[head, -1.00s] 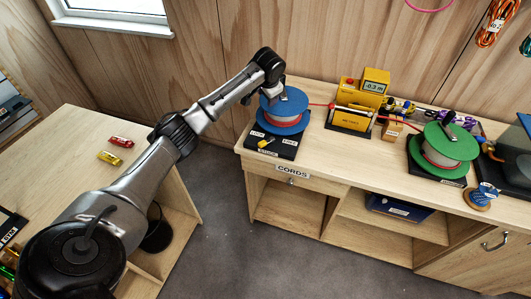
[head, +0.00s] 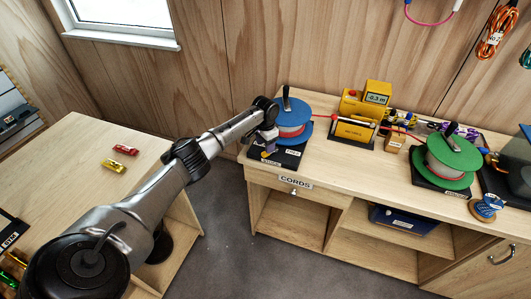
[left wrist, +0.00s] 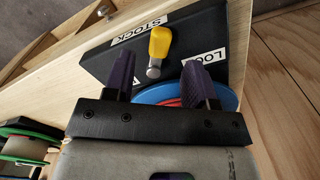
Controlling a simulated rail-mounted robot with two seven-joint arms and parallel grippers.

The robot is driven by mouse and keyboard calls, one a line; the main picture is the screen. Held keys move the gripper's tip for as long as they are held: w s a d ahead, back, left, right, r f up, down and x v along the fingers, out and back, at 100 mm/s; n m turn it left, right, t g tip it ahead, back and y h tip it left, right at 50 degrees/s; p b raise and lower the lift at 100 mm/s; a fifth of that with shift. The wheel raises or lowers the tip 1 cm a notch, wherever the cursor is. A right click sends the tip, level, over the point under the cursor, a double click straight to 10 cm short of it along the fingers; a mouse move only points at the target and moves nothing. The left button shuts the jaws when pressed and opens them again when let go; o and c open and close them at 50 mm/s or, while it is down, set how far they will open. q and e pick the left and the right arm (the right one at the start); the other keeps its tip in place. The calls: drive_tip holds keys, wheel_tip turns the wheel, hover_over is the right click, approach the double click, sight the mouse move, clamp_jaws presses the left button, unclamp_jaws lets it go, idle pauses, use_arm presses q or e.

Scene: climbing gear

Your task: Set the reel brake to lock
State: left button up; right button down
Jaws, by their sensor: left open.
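The reel brake has a yellow lever (left wrist: 159,42) on the black base (left wrist: 205,30) of the blue reel. In the left wrist view the lever stands between the lines of my two purple fingers, slightly beyond their tips, with no visible contact. A partly hidden label beginning "LO" (left wrist: 209,60) is to its right. In the head view the blue reel (head: 291,112) stands at the bench's left end. My left gripper (head: 268,150) is open over the front of its base and largely hides the lever there. My right gripper is not in view.
A yellow meter (head: 355,130) stands right of the blue reel, with a red cord running past it to a green reel (head: 450,158). A side table (head: 75,190) with red and yellow pieces is at the left. Dark floor lies between table and bench.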

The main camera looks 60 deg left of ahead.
use_arm(q)
drive_tip(key=shift+f+b, duration=0.3)
drive_tip(key=shift+f, duration=1.85)
drive_tip(key=c, duration=0.9)
drive_tip(key=shift+a+r+m, duration=0.1)
drive_tip(key=shift+a+m, duration=0.1)
drive_tip(key=shift+m, duration=0.2)
drive_tip(key=shift+a+m, duration=0.3)
drive_tip(key=shift+m, duration=0.4)
drive_tip(key=o, duration=0.7)
drive_tip(key=shift+o, duration=1)
